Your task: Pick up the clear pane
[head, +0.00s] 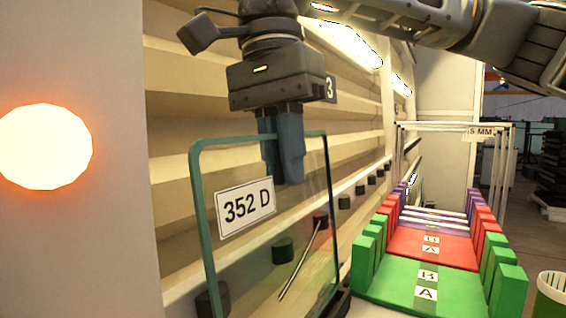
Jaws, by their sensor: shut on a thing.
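The clear pane (237,254) stands upright in the left middle of the head view. It has a teal edge and a white label (245,207) reading "352 D". My gripper (288,170) points down from above, with its blue-grey fingers over the pane's top edge. It is shut on the pane near the upper right of that edge. The far finger is partly seen through the glass. Whether the pane's bottom edge touches anything below cannot be told, as it runs near the bottom of the view.
Behind the pane is the washer's slatted panel (180,82) with a row of dark rollers (345,202). At right is a rack with green, red and purple slotted blocks (430,278) and a thin frame marked "5 MM". A white and green bin (552,298) stands at the lower right.

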